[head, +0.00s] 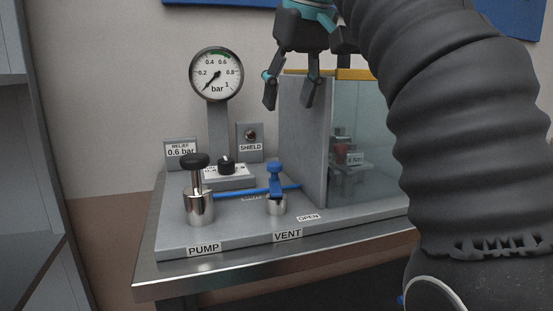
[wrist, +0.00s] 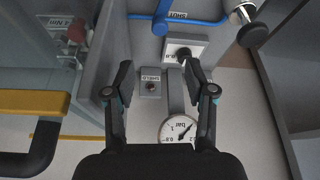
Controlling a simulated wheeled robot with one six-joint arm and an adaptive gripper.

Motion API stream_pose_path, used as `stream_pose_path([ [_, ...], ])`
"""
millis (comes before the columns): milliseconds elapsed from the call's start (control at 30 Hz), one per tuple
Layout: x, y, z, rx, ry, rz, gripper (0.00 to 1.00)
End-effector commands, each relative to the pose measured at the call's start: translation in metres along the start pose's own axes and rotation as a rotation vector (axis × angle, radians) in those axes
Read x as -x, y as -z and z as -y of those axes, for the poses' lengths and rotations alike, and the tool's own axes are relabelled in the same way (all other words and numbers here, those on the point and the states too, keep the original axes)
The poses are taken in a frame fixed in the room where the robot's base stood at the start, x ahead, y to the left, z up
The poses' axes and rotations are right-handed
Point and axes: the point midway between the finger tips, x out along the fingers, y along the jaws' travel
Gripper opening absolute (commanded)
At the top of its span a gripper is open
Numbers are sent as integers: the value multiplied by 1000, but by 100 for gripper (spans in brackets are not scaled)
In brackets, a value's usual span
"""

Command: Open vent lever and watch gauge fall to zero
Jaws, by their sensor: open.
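The vent valve has a blue lever top (head: 275,168) on a metal body (head: 276,205), behind the VENT label. A blue bar (head: 240,193) runs from the pump side past the valve toward the shield; I cannot tell which part of it turns. It also shows in the wrist view (wrist: 200,21), by the SHUT label. The OPEN label lies front right of the valve. The round gauge (head: 205,65) has its needle pointing lower left, near the zero end. It also shows in the wrist view (wrist: 170,130). My gripper (head: 291,103) is open and empty, above and apart from the lever.
The black-knobbed pump (head: 198,205) stands left of the valve. A grey shield wall (head: 303,140) with a clear pane (head: 358,130) and yellow top edge stands close on the right. Small RELIEF (head: 181,153) and SHIELD panels stand behind. Free air lies above the valve.

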Motion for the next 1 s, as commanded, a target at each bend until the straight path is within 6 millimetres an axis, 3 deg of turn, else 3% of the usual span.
stream_pose_path([
  [600,-109,-2,-1,-3,-1,1,55],
  [800,-127,-2,-2,-4,-2,0,55],
  [1000,-130,-1,-2,-4,-2,-1,55],
])
